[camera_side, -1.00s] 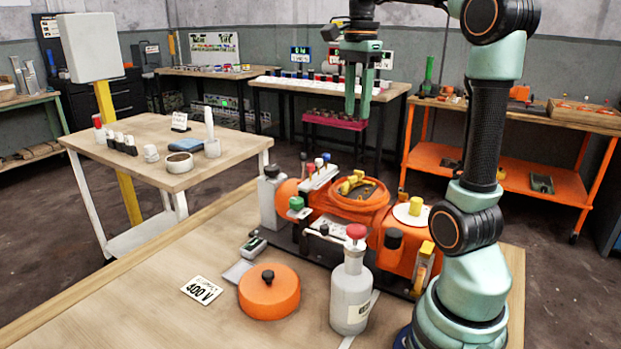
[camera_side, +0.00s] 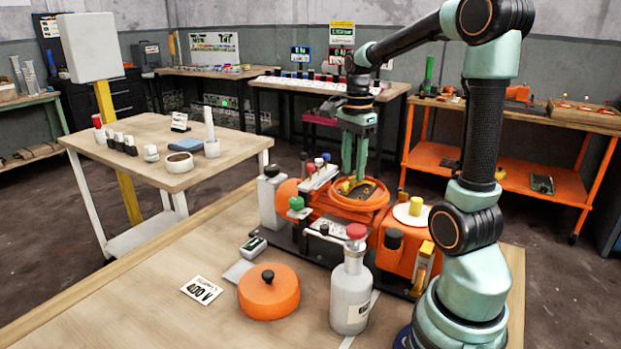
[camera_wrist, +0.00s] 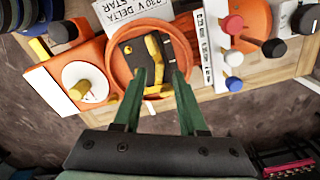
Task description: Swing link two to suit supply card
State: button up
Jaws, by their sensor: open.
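The supply card (camera_side: 202,290) reads "400 V" and lies flat on the bench at the front left. An orange round housing (camera_side: 358,200) holds a dark plate with yellow links; the housing also shows in the wrist view (camera_wrist: 118,62). A yellow link (camera_wrist: 156,58) lies on the dark plate (camera_wrist: 132,50), close to the fingertips. Which link is number two, I cannot tell. A label reading "230 V DELTA" and "STAR" (camera_wrist: 118,10) sits beside the housing. My gripper (camera_side: 355,180) points down over the housing, fingers apart, and in the wrist view (camera_wrist: 160,75) nothing is clearly between them.
An orange lid with a black knob (camera_side: 268,292) and a grey bottle with a red cap (camera_side: 351,290) stand in front of the machine. Several coloured knobs (camera_wrist: 233,57) stand beside the housing. Bare bench lies at the left.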

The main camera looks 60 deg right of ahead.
jog(key=shift+f, duration=0.75)
grip_shut()
jog(key=n, duration=0.4)
jog(key=shift+n, duration=0.4)
jog(key=shift+r, duration=0.1)
grip_release()
